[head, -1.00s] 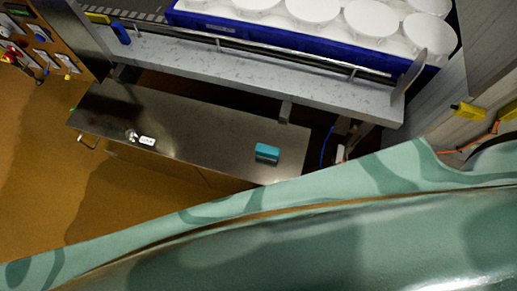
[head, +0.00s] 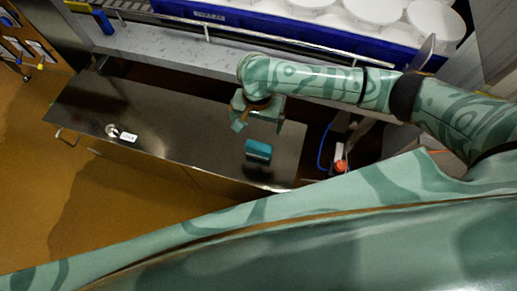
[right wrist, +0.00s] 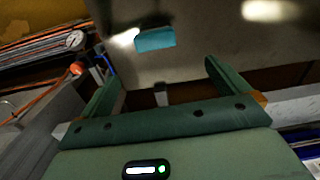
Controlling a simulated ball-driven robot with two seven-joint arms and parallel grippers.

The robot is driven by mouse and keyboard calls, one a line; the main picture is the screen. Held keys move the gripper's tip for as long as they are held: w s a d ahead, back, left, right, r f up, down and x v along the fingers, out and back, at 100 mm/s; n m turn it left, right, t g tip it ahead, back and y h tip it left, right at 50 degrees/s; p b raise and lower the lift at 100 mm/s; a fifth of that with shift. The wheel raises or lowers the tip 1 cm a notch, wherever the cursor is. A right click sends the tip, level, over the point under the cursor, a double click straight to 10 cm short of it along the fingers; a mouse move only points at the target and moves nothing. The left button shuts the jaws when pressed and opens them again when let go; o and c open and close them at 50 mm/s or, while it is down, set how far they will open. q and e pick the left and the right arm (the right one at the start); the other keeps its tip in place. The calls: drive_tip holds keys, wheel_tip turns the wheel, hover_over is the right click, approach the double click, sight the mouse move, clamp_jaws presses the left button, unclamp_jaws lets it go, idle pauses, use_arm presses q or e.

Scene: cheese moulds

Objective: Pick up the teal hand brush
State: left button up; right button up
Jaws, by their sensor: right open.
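The teal hand brush (head: 258,150) lies on the dark metal worktop (head: 190,117), near its right end. It also shows in the right wrist view (right wrist: 155,39), beyond the fingertips and between their lines. My right gripper (head: 259,125) is open and empty, just behind the brush in the head view and apart from it. In the right wrist view its two fingers (right wrist: 160,75) are spread wide with nothing between them. My left gripper is not in view.
A small white label (head: 128,137) and a round metal item (head: 112,130) are at the worktop's left. Behind runs a pale ledge with a rail (head: 180,45) and a blue tray (head: 235,17) of white rounds. The worktop's middle is clear.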

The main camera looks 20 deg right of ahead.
sight(259, 146)
drive_tip(key=f+b, duration=0.7)
drive_tip(key=f, duration=0.4)
drive_tip(key=shift+d, duration=0.2)
drive_tip(key=f+b, duration=0.4)
drive_tip(key=f, duration=0.1)
drive_tip(key=shift+s+f, duration=0.2)
drive_tip(key=shift+s, duration=0.05)
drive_tip(key=shift+r, duration=0.2)
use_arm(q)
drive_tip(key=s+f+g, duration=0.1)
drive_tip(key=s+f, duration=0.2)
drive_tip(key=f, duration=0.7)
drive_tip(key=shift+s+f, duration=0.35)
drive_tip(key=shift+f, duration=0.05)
use_arm(e)
drive_tip(key=c, duration=1)
